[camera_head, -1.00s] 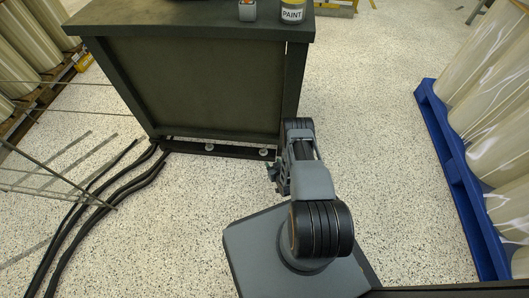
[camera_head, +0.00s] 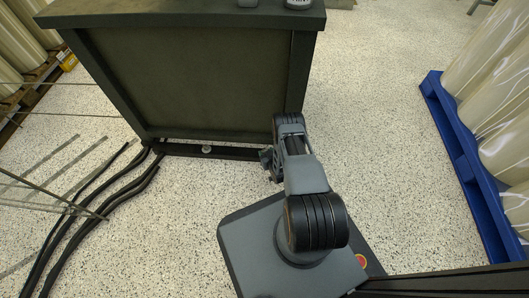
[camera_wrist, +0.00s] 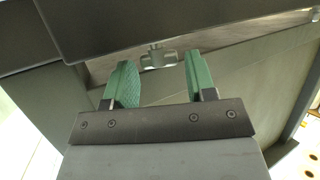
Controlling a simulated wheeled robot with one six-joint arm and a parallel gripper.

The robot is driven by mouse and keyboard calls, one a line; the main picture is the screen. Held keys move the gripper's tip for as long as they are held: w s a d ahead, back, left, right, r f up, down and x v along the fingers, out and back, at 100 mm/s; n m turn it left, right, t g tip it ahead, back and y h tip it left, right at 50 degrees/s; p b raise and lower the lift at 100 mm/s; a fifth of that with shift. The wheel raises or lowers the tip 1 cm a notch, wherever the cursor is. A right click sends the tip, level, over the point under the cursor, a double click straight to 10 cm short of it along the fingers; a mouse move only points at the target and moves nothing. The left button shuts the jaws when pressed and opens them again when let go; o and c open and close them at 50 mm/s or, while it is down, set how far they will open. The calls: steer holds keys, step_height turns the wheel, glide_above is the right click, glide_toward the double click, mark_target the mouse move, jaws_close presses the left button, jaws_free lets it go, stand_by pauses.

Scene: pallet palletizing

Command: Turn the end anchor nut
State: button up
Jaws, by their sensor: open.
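A small silvery T-shaped nut fitting (camera_wrist: 158,57) shows in the wrist view, under the dark edge of the cabinet. My gripper (camera_wrist: 159,70) is open, its two green fingers on either side of the line to the nut. The nut appears a little beyond the fingertips, with nothing held between them. In the head view my gripper (camera_head: 266,158) is small and partly hidden by my arm, at the cabinet's lower right. Another pale fitting (camera_head: 207,150) shows on the base rail left of it. The nut near my gripper is hidden in the head view.
The dark cabinet (camera_head: 190,80) stands just ahead. A blue pallet (camera_head: 465,160) with wrapped rolls stands at right. Speckled floor between the cabinet and pallet is clear.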

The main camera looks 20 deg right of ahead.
steer(key=shift+w+f, duration=0.1)
steer(key=shift+w, duration=0.1)
steer(key=shift+c, duration=0.4)
steer(key=c, duration=0.6)
steer(key=shift+o, duration=0.2)
steer(key=m+h, duration=0.2)
steer(key=a+m+g+h, duration=0.1)
steer(key=h, duration=0.1)
steer(key=shift+m, duration=0.4)
steer(key=shift+w+a+m+g+h, duration=0.1)
steer(key=shift+m+g+h, duration=0.7)
steer(key=shift+m+h, duration=0.35)
steer(key=shift+w+a+m+g+h, duration=0.1)
steer(key=shift+m+g+h, duration=0.7)
steer(key=shift+m+h, duration=0.3)
